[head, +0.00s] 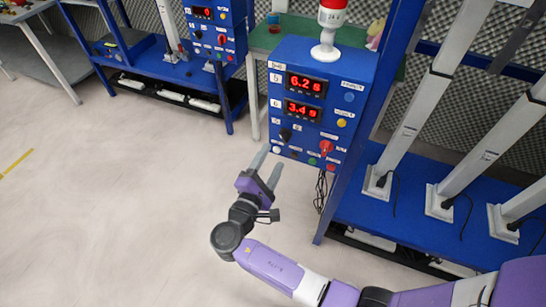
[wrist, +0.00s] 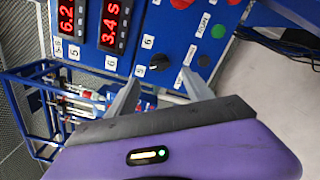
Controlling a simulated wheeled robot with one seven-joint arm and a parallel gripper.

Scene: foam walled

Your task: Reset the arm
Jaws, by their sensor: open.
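My gripper (head: 266,164) is open and empty in the head view, its two grey fingers reaching up toward the lower left part of a blue control panel (head: 335,133). In the wrist view, my gripper (wrist: 162,96) shows its fingers apart, with panel face between and beyond them. A black knob (wrist: 160,62) on the panel lies just past the fingertips. I cannot tell whether a fingertip touches the panel. My purple and grey arm comes in from the lower right in the head view.
The panel has red displays (head: 304,84), a red knob (head: 326,147) and a red-topped beacon (head: 331,15). A blue bench (head: 400,208) with white columns stands at right. Another blue bench (head: 165,68) stands at the back left. The pale floor (head: 110,200) at left is clear.

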